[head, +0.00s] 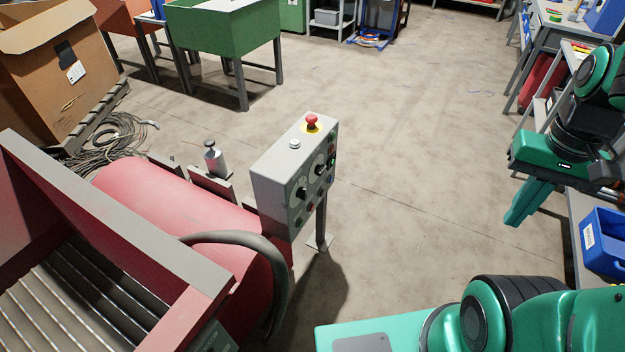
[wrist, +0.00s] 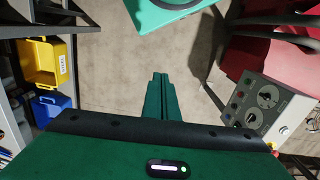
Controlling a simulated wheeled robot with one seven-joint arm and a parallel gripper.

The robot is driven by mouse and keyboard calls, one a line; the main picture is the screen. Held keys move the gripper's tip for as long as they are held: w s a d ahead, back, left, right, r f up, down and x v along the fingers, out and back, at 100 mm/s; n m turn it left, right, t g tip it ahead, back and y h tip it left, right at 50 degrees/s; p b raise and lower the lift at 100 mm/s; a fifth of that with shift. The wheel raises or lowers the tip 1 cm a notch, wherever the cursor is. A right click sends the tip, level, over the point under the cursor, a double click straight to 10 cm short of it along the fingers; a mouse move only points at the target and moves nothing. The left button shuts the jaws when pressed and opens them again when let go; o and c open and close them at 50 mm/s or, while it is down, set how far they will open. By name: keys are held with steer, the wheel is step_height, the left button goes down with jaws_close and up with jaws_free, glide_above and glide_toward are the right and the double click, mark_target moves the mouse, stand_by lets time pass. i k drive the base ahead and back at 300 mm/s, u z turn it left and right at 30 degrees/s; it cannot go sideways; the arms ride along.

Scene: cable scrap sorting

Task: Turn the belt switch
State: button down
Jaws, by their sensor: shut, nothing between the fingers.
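A grey control box (head: 285,180) stands on a post beside the red machine. Its front face carries two round dials with black rotary switches, one lower left (head: 302,193) and one upper right (head: 320,168), and several small buttons. I cannot tell from the labels which switch is the belt's. A red mushroom button (head: 312,121) sits on top. The box also shows at the right of the wrist view (wrist: 262,105). My gripper (head: 517,219) is at the right of the head view, well apart from the box, with its green fingers shut and empty; they also show in the wrist view (wrist: 160,85).
The red machine (head: 175,205) with a roller bed fills the lower left. A coiled cable (head: 110,135) lies behind it. A blue bin (head: 605,245) sits at the right edge. The concrete floor (head: 410,150) between box and gripper is clear.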

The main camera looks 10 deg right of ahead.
mark_target(319, 169)
steer(key=z, duration=0.9)
steer(key=k, duration=0.35)
steer(key=u, duration=1.5)
steer(key=i, duration=0.5)
steer(key=z, duration=0.05)
